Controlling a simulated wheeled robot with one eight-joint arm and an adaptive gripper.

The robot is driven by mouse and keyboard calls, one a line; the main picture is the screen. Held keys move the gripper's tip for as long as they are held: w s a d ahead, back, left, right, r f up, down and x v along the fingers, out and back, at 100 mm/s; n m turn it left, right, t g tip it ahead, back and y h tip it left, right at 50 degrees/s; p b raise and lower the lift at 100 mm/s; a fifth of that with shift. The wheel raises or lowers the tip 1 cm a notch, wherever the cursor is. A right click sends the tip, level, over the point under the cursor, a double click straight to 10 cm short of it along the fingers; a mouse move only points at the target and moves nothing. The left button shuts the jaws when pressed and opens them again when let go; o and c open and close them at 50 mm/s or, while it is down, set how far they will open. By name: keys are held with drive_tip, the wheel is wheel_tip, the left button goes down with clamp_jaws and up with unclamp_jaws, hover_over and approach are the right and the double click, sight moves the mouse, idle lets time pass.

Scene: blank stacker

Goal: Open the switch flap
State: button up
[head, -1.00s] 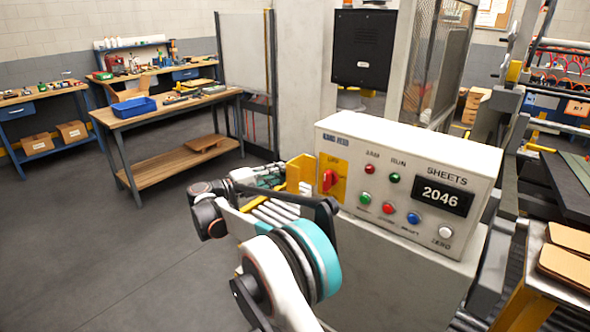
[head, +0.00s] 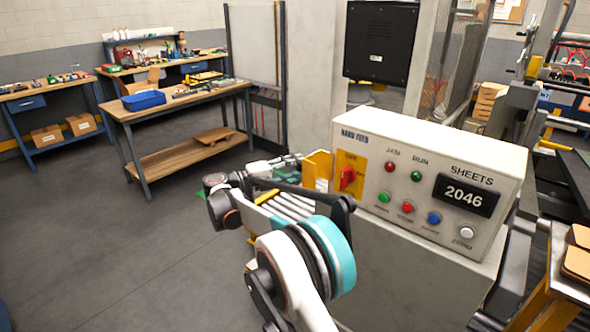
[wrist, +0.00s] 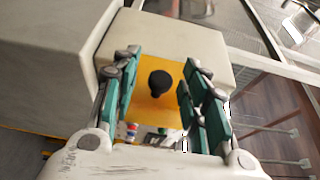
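The white control box (head: 425,185) bears a yellow plate with a red rotary switch (head: 347,178) at its left end. A yellow panel (head: 319,170), apparently the flap, stands at the box's left edge, left of the switch, which shows uncovered in the head view. In the wrist view the yellow panel (wrist: 150,105) carries a round black knob (wrist: 160,83). My gripper (head: 290,165) is beside the panel. Its green fingers are apart in the wrist view (wrist: 160,90), one on each side of the knob, with gaps. I cannot tell how far the flap is swung.
The box front has several coloured buttons and a display (head: 466,195) reading 2046. A workbench (head: 180,108) with a blue bin (head: 143,100) stands at the back left. Stacked brown sheets (head: 578,262) lie at the right. The floor (head: 120,250) at the left is clear.

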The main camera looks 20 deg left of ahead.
drive_tip(key=shift+a, duration=0.1)
drive_tip(key=v, duration=1.2)
